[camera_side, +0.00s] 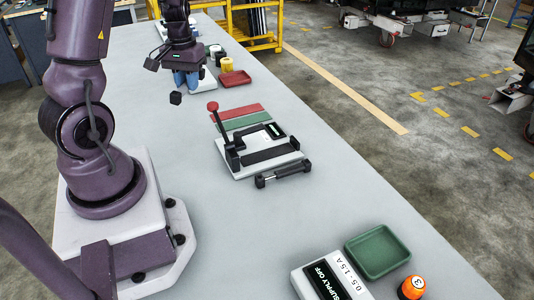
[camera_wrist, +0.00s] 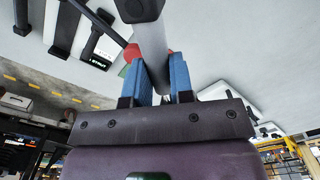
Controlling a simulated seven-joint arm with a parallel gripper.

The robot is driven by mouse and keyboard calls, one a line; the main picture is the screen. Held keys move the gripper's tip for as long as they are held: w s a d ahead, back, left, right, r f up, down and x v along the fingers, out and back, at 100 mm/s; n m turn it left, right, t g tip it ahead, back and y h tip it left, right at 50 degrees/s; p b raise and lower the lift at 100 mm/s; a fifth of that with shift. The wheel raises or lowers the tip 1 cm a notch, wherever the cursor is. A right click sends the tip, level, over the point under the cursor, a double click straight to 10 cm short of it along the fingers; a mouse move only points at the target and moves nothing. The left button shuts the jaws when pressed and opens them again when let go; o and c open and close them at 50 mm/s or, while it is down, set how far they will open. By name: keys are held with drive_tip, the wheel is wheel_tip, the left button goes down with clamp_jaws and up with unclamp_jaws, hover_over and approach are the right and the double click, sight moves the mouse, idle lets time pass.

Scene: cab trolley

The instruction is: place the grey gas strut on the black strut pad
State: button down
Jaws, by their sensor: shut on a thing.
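My gripper (camera_side: 187,80) hangs over the far part of the bench, its blue fingers shut on the grey gas strut. In the wrist view the strut's grey tube (camera_wrist: 150,35) runs between the fingers (camera_wrist: 160,82), with a black end fitting (camera_wrist: 139,8) toward the camera. In the side view only a black end of the strut (camera_side: 175,98) shows clearly, off the bench. A white fixture plate (camera_side: 240,173) lies mid-bench, bearing a long black pad (camera_side: 268,154), which looks like the strut pad; nothing lies on it. The pad also shows in the wrist view (camera_wrist: 65,30).
A red-knobbed lever (camera_side: 213,107) stands at the plate's left edge. A dark rod with black ends (camera_side: 283,175) lies in front of the plate. Green (camera_side: 247,121) and red (camera_side: 237,112) strips lie behind. A red tray (camera_side: 236,79) and yellow roll (camera_side: 228,64) stand near my gripper.

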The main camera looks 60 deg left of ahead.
drive_tip(key=w+d+n, duration=0.5)
drive_tip(key=w+n, duration=0.4)
drive_tip(key=n, duration=1.7)
hover_over(268, 153)
drive_tip(key=f+y, duration=0.1)
drive_tip(key=f, duration=0.4)
drive_tip(key=f+y, duration=0.1)
drive_tip(key=f, duration=0.5)
drive_tip(key=shift+d+f, duration=0.1)
drive_tip(key=shift+d, duration=0.1)
drive_tip(key=shift+f, duration=2.3)
drive_tip(key=shift+f, duration=0.15)
drive_tip(key=c, duration=1)
unclamp_jaws()
